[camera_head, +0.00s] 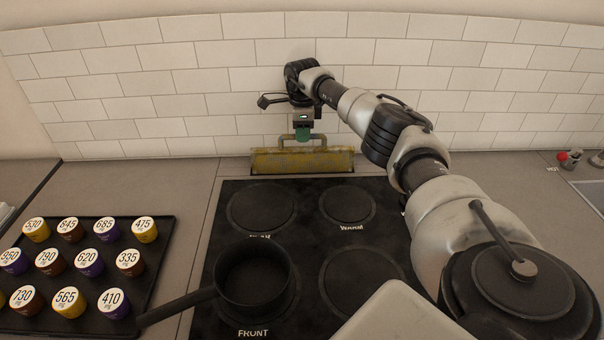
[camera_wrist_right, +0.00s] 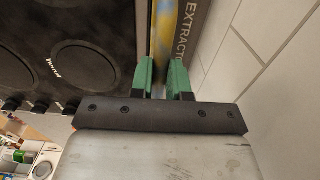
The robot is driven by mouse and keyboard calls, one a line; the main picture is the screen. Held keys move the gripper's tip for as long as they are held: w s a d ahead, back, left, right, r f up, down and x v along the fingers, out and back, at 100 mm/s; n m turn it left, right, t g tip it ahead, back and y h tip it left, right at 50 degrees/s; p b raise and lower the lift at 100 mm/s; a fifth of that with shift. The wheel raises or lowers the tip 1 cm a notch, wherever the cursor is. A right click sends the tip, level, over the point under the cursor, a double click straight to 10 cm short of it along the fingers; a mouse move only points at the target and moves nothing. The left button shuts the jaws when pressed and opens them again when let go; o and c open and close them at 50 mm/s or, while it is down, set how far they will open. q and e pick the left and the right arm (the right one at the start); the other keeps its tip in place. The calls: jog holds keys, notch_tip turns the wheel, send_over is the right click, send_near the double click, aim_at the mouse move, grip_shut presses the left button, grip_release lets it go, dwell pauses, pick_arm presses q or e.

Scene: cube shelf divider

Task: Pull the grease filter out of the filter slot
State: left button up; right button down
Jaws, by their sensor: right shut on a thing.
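My right gripper (camera_head: 303,134) points down from above and is shut on the filter's handle. In the right wrist view the green fingers (camera_wrist_right: 167,80) straddle the narrow yellow filter (camera_wrist_right: 162,40), beside a dark strip lettered "EXTRACTO". How much of the filter sits inside the slot is hidden. My left gripper is not in view.
A black cooktop (camera_head: 305,208) with a dark pan (camera_head: 254,276) lies in front of the filter. A black tray (camera_head: 152,262) of numbered capsules is at the left. The tiled wall (camera_head: 180,85) is close behind. A sink (camera_head: 590,190) shows at the far right.

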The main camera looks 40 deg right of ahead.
jog(key=shift+r+p, duration=2.9)
jog(key=shift+r, duration=1.05)
